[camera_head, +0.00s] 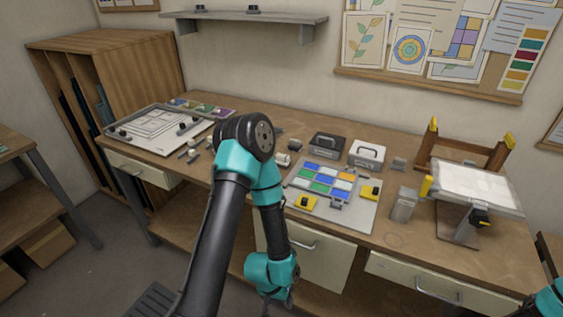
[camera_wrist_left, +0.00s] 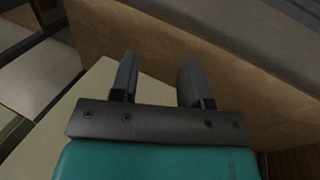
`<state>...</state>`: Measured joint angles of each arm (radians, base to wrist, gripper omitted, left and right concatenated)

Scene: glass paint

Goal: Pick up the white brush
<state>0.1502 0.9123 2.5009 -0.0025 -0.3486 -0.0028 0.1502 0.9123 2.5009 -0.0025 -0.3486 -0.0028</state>
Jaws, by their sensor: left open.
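I cannot make out a white brush for sure in either view. Small pale and dark items (camera_head: 192,150) lie on the bench left of my left arm's elbow, too small to name. My left gripper (camera_head: 287,300) hangs low in front of the bench, below the top and near the cabinet front. In the left wrist view its two fingers (camera_wrist_left: 159,64) are apart with nothing between them, facing the wooden bench edge. My left arm hides part of the bench middle. My right gripper is out of view; only a bit of that arm shows at the lower right corner.
The wooden bench (camera_head: 405,240) carries a framed drawing board (camera_head: 152,128), a colored glass panel (camera_head: 360,215), black (camera_head: 328,145) and white (camera_head: 366,154) boxes, a metal container (camera_head: 402,205) and a tilted stand (camera_head: 478,187).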

